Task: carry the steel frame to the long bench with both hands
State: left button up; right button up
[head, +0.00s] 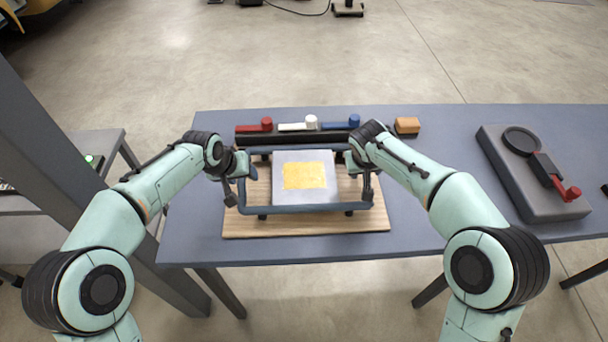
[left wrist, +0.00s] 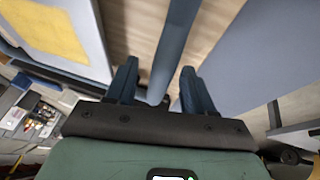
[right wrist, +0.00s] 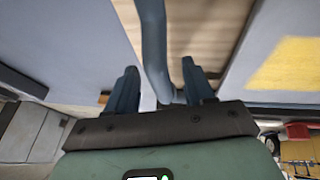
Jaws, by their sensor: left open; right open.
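The steel frame (head: 300,209), a blue-grey tubular frame, stands on a wooden board (head: 240,222) around a grey block with a yellow patch (head: 304,176). My left gripper (head: 238,188) is at the frame's left side. In the left wrist view the frame's bar (left wrist: 174,50) runs between its open fingers (left wrist: 160,90). My right gripper (head: 366,186) is at the right side. In the right wrist view the bar (right wrist: 153,40) passes between its open fingers (right wrist: 160,88). I cannot tell whether the fingers touch the bars.
The board lies on a long blue-grey table (head: 440,150). Red, white and blue handled pieces (head: 312,124) line its back, beside an orange block (head: 407,125). A grey device with a red knob (head: 530,180) is at the right. A lower grey bench (head: 95,150) stands at the left.

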pick_arm(q)
jog(key=shift+x, duration=1.25)
pick_arm(e)
jog(key=shift+x, duration=1.3)
pick_arm(q)
jog(key=shift+c, duration=0.4)
pick_arm(e)
jog(key=shift+c, duration=0.4)
pick_arm(q)
grip_shut()
pick_arm(e)
grip_shut()
pick_arm(q)
jog(key=shift+r, duration=0.1)
jog(key=shift+w+r, duration=0.1)
pick_arm(e)
jog(key=shift+r, duration=0.15)
